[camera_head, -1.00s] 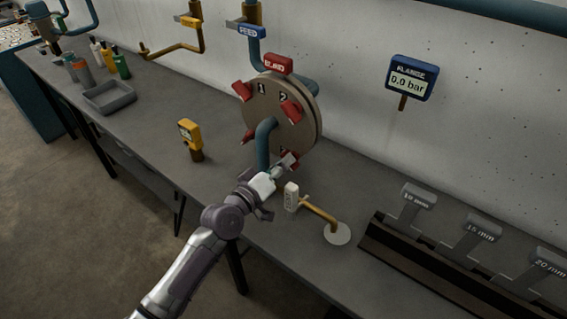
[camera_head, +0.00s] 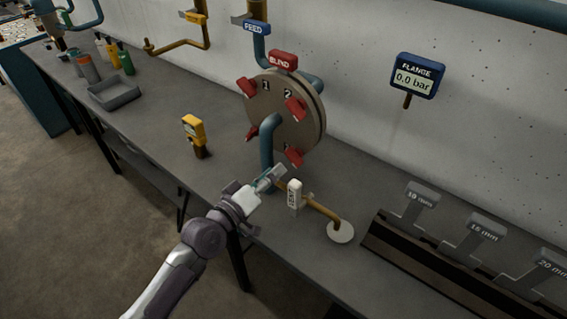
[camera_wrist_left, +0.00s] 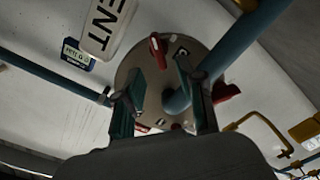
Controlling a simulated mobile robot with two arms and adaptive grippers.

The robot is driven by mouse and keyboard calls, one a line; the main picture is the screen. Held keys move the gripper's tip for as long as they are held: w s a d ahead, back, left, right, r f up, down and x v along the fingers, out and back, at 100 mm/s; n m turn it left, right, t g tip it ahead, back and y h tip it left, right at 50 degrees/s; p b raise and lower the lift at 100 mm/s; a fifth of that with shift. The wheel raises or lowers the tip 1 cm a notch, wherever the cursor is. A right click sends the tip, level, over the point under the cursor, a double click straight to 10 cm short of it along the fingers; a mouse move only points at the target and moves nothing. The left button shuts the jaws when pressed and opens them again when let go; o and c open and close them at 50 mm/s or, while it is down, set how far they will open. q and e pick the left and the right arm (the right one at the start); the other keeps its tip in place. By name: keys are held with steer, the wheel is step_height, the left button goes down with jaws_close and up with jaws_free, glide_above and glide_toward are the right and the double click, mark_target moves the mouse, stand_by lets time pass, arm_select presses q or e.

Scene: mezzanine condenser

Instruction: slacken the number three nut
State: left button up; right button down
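A round tan flange (camera_head: 312,112) stands upright on the bench, with a red BLIND tag (camera_head: 283,60) on top. Several red nuts sit around its face. One is beside the figure 1 (camera_head: 246,88), one beside the figure 2 (camera_head: 296,107), one at lower left (camera_head: 252,132) and one at lower right (camera_head: 293,156). I cannot read figures by the lower two. My left gripper (camera_head: 272,177) is just below the lower right nut, apart from it. In the left wrist view its fingers (camera_wrist_left: 165,108) are spread, with the flange (camera_wrist_left: 131,73) beyond them. My right gripper is not in view.
A blue pipe (camera_head: 267,158) comes out of the flange's front, close to my gripper. A white VENT tag (camera_head: 294,194) on a brass pipe (camera_head: 322,210) stands just right of it. The wall display (camera_head: 417,76) reads 0.0 bar. A rack (camera_head: 400,250) with size-marked tools is at right.

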arm_select(q)
steer(key=v, duration=0.6)
stand_by(0.3)
